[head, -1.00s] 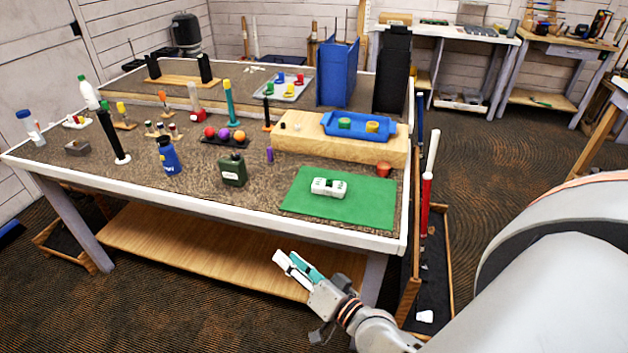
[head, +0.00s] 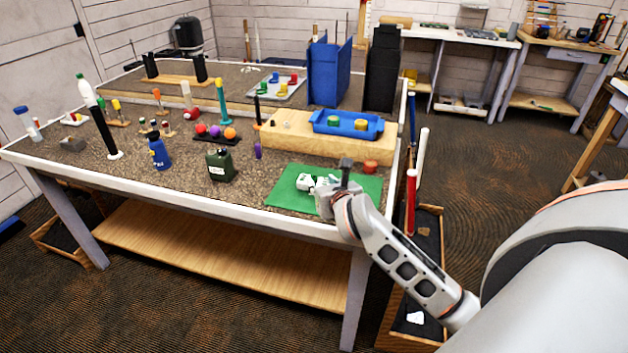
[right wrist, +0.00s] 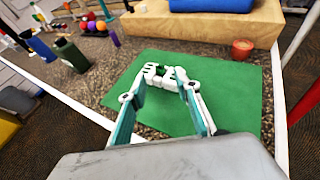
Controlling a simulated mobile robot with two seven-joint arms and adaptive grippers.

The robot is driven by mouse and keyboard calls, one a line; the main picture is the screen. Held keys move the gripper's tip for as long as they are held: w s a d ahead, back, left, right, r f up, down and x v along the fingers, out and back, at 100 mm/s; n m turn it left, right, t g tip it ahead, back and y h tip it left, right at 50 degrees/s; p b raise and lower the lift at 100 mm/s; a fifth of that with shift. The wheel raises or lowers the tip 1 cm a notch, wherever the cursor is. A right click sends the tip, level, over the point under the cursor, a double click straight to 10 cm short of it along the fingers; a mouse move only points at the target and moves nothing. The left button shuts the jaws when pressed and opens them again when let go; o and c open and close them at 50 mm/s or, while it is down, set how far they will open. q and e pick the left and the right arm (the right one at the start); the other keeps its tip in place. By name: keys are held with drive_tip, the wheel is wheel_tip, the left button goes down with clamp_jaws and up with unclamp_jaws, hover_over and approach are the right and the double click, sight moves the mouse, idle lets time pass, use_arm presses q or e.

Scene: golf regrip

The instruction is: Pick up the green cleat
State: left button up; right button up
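Small coloured pieces, one of them green (head: 262,89), lie on a grey tray at the back of the table in the head view. They are too small to tell for sure which is a cleat. My left gripper is not in view.
Behind the mat is a wooden riser (head: 290,143) with a blue tray (head: 345,133) holding a green and a yellow piece. A terracotta pot (head: 370,167) stands at the mat's right. A green canister (head: 221,165) and blue bottle (head: 159,153) stand left.

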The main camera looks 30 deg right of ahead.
sight(315, 178)
drive_tip(key=x, duration=0.7)
drive_tip(key=shift+w+f, duration=0.1)
drive_tip(key=shift+f, duration=0.3)
